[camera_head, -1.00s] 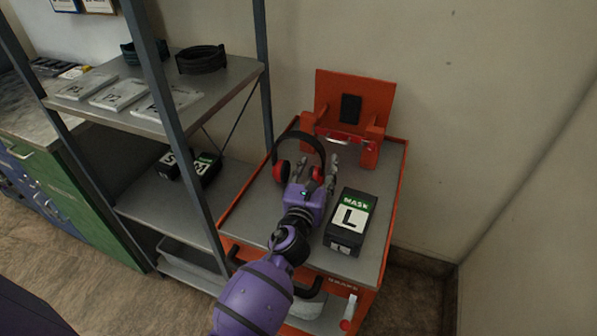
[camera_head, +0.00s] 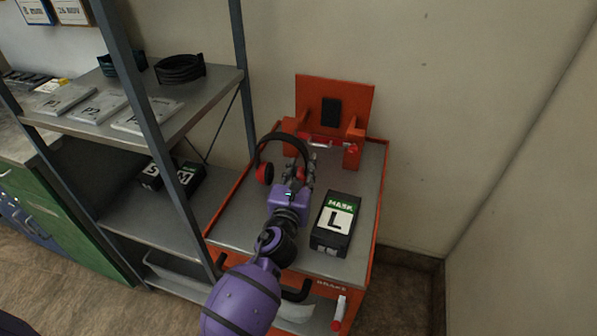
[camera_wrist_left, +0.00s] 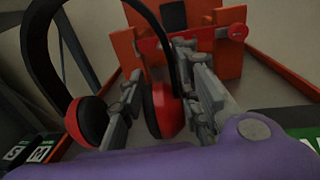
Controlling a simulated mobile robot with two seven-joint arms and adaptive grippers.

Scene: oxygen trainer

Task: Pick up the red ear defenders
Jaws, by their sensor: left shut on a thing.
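The red ear defenders (camera_head: 265,173), with red and black cups and a black headband, stand upright on the grey top of the orange trolley (camera_head: 238,227). In the left wrist view their near cup (camera_wrist_left: 165,108) is between the fingers of my left gripper (camera_wrist_left: 165,110), and the other cup (camera_wrist_left: 87,120) hangs outside to the left. My left gripper (camera_head: 294,172) is shut on that cup. In the head view the gripper hides part of the ear defenders. I cannot tell whether they are clear of the trolley top. My right gripper is not in view.
A black mask box marked L (camera_head: 336,222) stands just right of my left gripper. An orange bracket (camera_head: 334,100) rises at the trolley's back. A grey metal shelf (camera_head: 150,217) with boxes is close on the left; a wall is on the right.

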